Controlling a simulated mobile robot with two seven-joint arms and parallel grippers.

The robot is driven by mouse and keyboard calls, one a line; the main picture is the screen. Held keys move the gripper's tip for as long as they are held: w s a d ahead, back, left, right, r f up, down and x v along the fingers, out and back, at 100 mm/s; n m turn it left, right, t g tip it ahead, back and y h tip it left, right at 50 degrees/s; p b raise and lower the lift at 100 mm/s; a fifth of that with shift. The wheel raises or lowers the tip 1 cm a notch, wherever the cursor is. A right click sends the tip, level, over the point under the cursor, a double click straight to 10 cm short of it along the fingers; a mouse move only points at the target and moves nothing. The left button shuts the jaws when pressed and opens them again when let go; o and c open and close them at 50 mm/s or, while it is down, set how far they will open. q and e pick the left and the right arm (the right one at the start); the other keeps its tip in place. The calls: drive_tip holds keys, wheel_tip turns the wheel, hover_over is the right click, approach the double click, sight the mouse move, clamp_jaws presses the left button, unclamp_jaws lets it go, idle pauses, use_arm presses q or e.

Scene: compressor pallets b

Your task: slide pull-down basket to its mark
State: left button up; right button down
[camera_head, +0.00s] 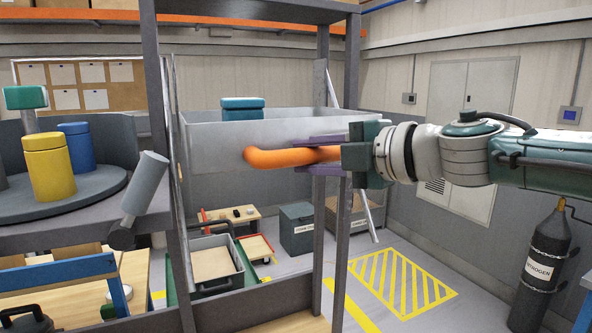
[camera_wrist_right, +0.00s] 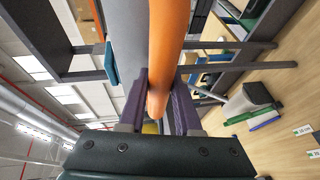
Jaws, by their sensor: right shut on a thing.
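The pull-down basket (camera_head: 210,145) is a grey metal bin hung in the dark upright frame in the head view. A teal object (camera_head: 242,112) shows above its rim. A thick orange handle (camera_head: 275,158) runs along its front. My right gripper (camera_head: 322,155) reaches in from the right with its purple fingers above and below the handle, shut on it. In the right wrist view the orange handle (camera_wrist_right: 167,45) passes between the fingers (camera_wrist_right: 159,98), beside the grey basket wall (camera_wrist_right: 128,35). I cannot make out the mark. My left gripper is not in view.
Dark posts (camera_head: 165,120) of the frame flank the basket. A round turntable (camera_head: 75,193) with yellow and blue canisters stands at left. A grey cylinder (camera_head: 145,184) juts near the left post. A nitrogen bottle (camera_head: 541,265) stands at right. A yellow-hatched floor area (camera_head: 402,281) is clear.

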drive_tip(key=shift+w+a+r, duration=0.15)
drive_tip(key=shift+w+r, duration=0.05)
drive_tip(key=shift+r, duration=0.3)
drive_tip(key=c, duration=0.6)
unclamp_jaws()
drive_tip(key=shift+f, duration=0.1)
drive_tip(key=shift+s+d, duration=0.15)
drive_tip(key=shift+d, duration=0.1)
drive_tip(key=v, duration=0.9)
drive_tip(key=shift+s+p, duration=0.15)
drive_tip(key=shift+p, duration=0.15)
